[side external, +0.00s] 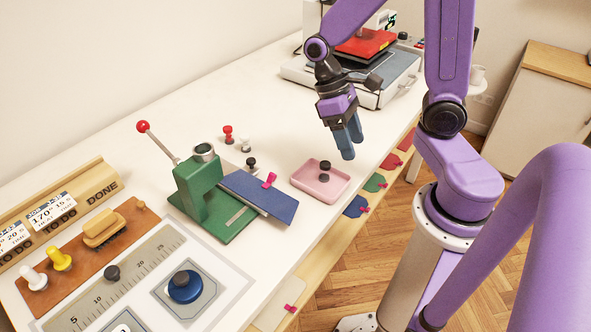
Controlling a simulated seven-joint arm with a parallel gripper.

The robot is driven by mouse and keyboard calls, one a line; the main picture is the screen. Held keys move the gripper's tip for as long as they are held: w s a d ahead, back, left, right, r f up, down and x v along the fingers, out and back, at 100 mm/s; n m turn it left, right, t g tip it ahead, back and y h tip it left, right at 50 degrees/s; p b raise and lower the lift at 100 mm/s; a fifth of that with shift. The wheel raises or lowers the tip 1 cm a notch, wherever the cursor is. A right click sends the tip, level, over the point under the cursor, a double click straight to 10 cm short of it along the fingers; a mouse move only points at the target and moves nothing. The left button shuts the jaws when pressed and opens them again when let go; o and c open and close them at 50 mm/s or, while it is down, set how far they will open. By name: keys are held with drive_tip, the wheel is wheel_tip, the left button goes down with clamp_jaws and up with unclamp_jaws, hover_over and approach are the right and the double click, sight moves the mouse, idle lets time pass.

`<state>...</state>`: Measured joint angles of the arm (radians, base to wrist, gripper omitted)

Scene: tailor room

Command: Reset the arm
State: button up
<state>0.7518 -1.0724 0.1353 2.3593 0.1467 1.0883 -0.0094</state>
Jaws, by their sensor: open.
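My gripper (347,140) hangs from the purple arm above the right part of the white table (285,90). Its blue-grey fingers point down and it holds nothing that I can see. It is a little above and to the right of a pink tray (307,181). Two small dark pieces (325,171) are in the tray. The gripper appears apart from the tray and the tabletop.
A green press (203,195) with a red-knobbed lever stands left of the tray, with a blue panel (258,196) beside it. A heat-press machine (365,58) stands at the back. A ruler mat (125,285) and brush (104,228) lie front left. Coloured tabs line the table's right edge.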

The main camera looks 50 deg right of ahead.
drive_tip(key=s+a+r+n+t, duration=0.4)
drive_tip(key=s+n, duration=0.4)
drive_tip(key=n, duration=0.2)
drive_tip(key=shift+s+a+r+t, duration=0.15)
drive_tip(key=shift+a+t, duration=0.55)
drive_tip(key=shift+a, duration=0.7)
